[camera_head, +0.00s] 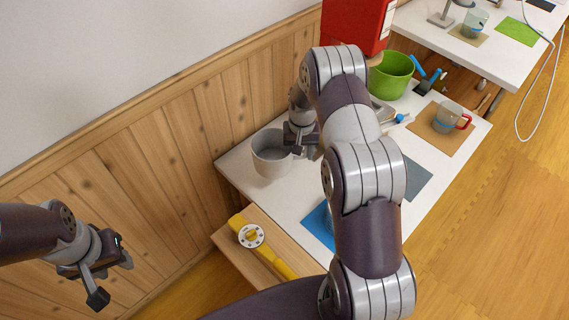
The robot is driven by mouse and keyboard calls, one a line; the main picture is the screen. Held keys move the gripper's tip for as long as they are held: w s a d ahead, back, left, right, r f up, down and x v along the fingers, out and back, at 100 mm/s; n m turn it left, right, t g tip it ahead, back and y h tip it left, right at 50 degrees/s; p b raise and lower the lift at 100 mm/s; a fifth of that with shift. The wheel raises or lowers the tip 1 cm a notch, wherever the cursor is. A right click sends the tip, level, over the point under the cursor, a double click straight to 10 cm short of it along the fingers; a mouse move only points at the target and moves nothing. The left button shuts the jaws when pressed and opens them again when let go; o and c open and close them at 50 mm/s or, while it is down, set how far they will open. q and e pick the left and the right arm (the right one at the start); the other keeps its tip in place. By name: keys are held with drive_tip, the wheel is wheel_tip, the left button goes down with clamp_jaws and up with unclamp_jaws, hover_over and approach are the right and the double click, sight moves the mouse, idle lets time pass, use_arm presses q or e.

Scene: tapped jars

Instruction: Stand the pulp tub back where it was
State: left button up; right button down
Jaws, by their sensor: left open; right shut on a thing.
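The pulp tub appears to be the pale grey, open-topped tub (268,161) at the left end of the white table, near the wood-panelled wall. It is upright and looks empty. My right gripper (297,150) is shut on the right side of its rim. I cannot tell whether its base touches the table. My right arm crosses the middle of the view and hides part of the table. My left gripper (112,281) is open and empty at the lower left, away from the table.
A blue mat (319,224) and a grey mat (415,180) lie on the white table (286,196). Further back are a green bowl (391,75), a red machine (352,22), and a jug (449,118) on a brown mat (436,138). A yellow tool (275,262) lies on a lower wooden surface.

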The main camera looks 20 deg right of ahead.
use_arm(q)
wheel_tip(320, 180, down, 3)
drive_tip(key=shift+r+b, duration=0.15)
drive_tip(key=shift+b, duration=0.2)
use_arm(e)
drive_tip(key=shift+w+d+f+m, duration=0.45)
drive_tip(key=shift+d+m, duration=0.1)
drive_tip(key=shift+d, duration=0.1)
drive_tip(key=shift+w+d+f+m, duration=0.35)
drive_tip(key=shift+d+f+m, duration=0.1)
drive_tip(key=shift+d+m, duration=0.15)
use_arm(q)
drive_tip(key=shift+r, duration=0.25)
use_arm(e)
wheel_tip(320, 180, down, 6)
drive_tip(key=b, duration=0.3)
drive_tip(key=shift+r, duration=0.15)
use_arm(q)
wheel_tip(320, 180, down, 4)
drive_tip(key=shift+r, duration=0.2)
drive_tip(key=shift+r, duration=0.1)
